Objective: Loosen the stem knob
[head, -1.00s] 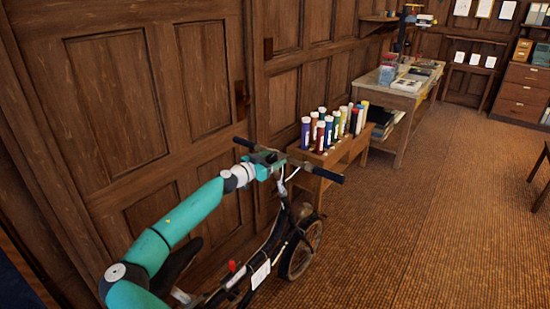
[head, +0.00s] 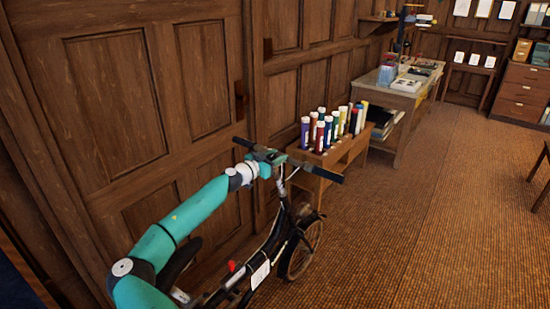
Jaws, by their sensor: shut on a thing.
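A dark bicycle stands upright against the panelled wall. Its handlebar (head: 318,173) has black grips at both ends, and its stem (head: 281,188) runs down below the bar. My gripper (head: 269,157) is at the middle of the handlebar, at the top of the stem. It is shut on the stem knob there. The knob itself is hidden behind the gripper and wrist, and the fingertips are too small to make out. My teal arm reaches in from the lower left, partly covering the bicycle's saddle area.
A wooden rack (head: 343,160) with several coloured tubes (head: 320,138) stands just behind the handlebar's right grip. A cluttered desk (head: 402,100) and a drawer cabinet (head: 522,92) are farther back. The wall panels (head: 115,95) are close on the left.

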